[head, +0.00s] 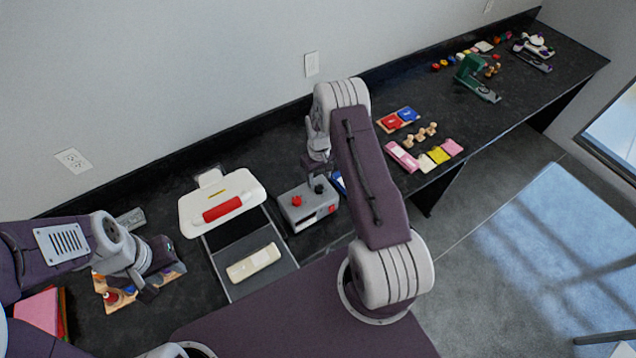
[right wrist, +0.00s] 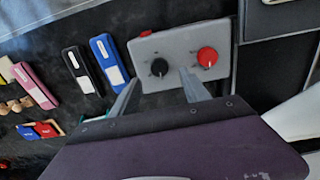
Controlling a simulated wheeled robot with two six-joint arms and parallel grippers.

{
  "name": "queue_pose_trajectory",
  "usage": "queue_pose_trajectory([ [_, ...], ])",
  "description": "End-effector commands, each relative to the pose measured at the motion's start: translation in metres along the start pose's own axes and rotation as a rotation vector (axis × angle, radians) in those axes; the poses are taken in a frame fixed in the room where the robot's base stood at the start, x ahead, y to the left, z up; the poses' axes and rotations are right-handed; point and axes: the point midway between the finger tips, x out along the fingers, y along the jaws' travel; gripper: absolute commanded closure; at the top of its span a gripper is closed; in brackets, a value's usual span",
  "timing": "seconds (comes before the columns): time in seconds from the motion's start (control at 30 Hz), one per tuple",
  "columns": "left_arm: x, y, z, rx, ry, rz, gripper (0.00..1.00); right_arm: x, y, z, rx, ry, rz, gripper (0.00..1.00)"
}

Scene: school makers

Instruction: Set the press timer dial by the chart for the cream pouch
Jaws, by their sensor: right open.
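The grey timer box (head: 322,210) stands right of the press. It has a black dial (right wrist: 159,67) and a red knob (right wrist: 207,57) on top. My right gripper (right wrist: 158,88) is open, with its fingertips on either side of the black dial; I cannot tell if they touch it. In the head view my right gripper (head: 318,172) is above the box. The cream pouch (head: 254,262) lies on the bed of the open press, whose white lid (head: 240,187) has a red handle. My left gripper (head: 143,288) is over a wooden board at left; its jaws are unclear. I cannot make out a chart.
A blue case (right wrist: 108,60), a black case (right wrist: 80,68) and a pink case (right wrist: 35,85) lie beside the box. Small wooden pieces (head: 420,133) and colored pieces (head: 440,155) are further right. A green device (head: 475,75) stands at the far end of the black bench.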

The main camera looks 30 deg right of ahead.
Motion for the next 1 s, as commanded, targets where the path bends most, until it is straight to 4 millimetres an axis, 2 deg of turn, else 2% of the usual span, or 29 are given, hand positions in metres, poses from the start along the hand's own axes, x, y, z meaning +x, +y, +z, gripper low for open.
queue_pose_trajectory([
  [0.03,-0.01,0.0,-0.001,0.0,0.0,0.0,0.64,0.007,0.0,0.001,0.0,-0.003,-0.001,0.46],
  [0.2,-0.02,0.0,-0.002,0.0,0.0,0.0,0.64,0.039,0.0,0.001,0.0,-0.002,0.0,0.46],
  [0.3,-0.023,0.001,-0.003,0.0,0.0,0.0,0.64,0.05,0.0,0.0,0.0,0.0,0.0,0.46],
  [0.43,-0.024,0.001,-0.003,0.0,0.0,0.0,0.64,0.058,0.0,0.0,0.0,0.001,0.0,0.46],
  [0.63,-0.023,0.001,-0.003,0.0,0.0,0.0,0.64,0.059,0.0,0.0,0.0,0.002,0.001,0.46],
  [0.67,-0.023,0.001,-0.002,0.0,0.0,0.0,0.64,0.059,0.0,0.0,0.0,0.002,0.001,0.49],
  [0.83,-0.023,0.001,-0.003,0.0,0.0,0.0,0.64,0.059,0.0,0.0,0.0,0.002,0.001,0.96],
  [0.87,-0.023,0.001,-0.003,0.0,0.0,0.0,0.64,0.059,0.0,-0.001,0.0,0.002,0.001,1.0],
  [1.0,-0.022,0.001,-0.002,0.0,0.0,0.0,0.64,0.059,0.0,-0.001,0.003,0.002,0.001,1.0],
])
